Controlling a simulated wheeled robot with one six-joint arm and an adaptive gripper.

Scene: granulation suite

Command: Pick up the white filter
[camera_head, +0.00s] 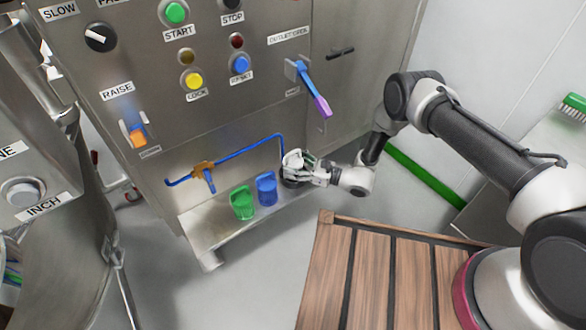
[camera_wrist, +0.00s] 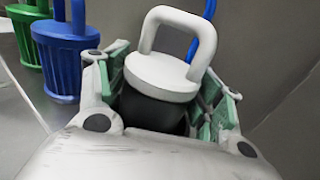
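The white filter (camera_wrist: 160,75) has a round white lid with a looped handle and a dark lower body. It stands upright between the two green-padded fingers of my gripper (camera_wrist: 168,92) in the wrist view. The fingers are open around it, with a small gap showing on the right side; contact on the left is hard to tell. In the head view, the white filter (camera_head: 291,157) is partly hidden by my gripper (camera_head: 298,168), at the right end of the low metal shelf (camera_head: 225,222).
A blue filter (camera_head: 266,188) and a green filter (camera_head: 242,203) stand left of the white one on the shelf. A blue pipe (camera_head: 235,152) with a brass valve (camera_head: 204,171) runs just above. The control cabinet (camera_head: 225,105) rises behind; a wooden slatted surface (camera_head: 375,275) lies in front.

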